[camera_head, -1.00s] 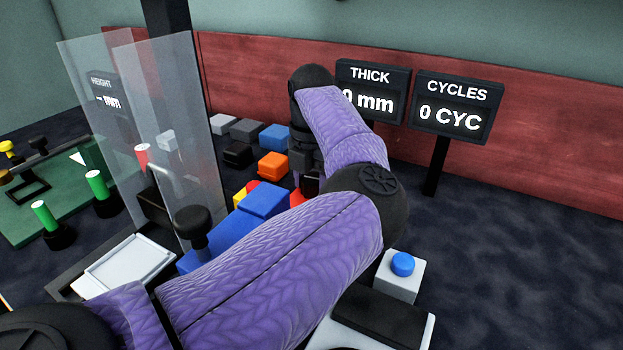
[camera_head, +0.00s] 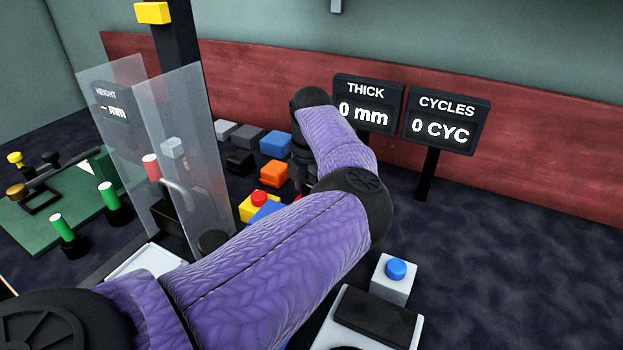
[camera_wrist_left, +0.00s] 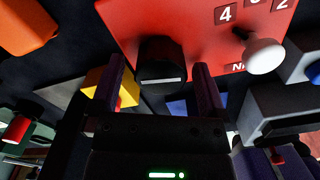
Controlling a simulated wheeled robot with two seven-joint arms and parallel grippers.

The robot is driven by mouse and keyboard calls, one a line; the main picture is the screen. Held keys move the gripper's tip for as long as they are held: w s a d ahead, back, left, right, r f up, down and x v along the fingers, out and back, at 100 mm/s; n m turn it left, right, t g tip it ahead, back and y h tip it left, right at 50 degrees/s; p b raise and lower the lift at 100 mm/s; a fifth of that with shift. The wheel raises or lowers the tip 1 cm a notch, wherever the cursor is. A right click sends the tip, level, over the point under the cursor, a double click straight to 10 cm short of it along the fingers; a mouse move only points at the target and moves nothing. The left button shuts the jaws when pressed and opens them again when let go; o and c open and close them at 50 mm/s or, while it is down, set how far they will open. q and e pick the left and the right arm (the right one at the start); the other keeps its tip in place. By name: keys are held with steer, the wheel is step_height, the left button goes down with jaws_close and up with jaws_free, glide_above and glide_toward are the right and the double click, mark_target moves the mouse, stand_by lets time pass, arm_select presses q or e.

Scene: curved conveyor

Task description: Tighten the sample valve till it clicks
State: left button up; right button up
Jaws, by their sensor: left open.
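In the left wrist view a black knob (camera_wrist_left: 162,50) with a pale line on its end sticks out of a red box (camera_wrist_left: 190,20). No label naming the sample valve is readable, so I cannot tell whether this knob is it. My left gripper (camera_wrist_left: 159,68) is open, with one finger on either side of the knob. I cannot tell whether the fingers touch it. In the head view my left arm's purple sleeve crosses the middle, and the left gripper (camera_head: 301,172) is mostly hidden behind it. My right gripper is not in view.
A white-knobbed lever (camera_wrist_left: 263,55) stands right of the black knob, by number labels. In the head view are a yellow block with a red button (camera_head: 259,201), an orange block (camera_head: 273,174), a clear panel (camera_head: 195,140) and a blue-buttoned box (camera_head: 394,284). THICK and CYCLES displays read zero.

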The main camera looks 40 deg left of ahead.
arm_select(q)
step_height(320, 180, up, 10)
steer(key=p, duration=0.4)
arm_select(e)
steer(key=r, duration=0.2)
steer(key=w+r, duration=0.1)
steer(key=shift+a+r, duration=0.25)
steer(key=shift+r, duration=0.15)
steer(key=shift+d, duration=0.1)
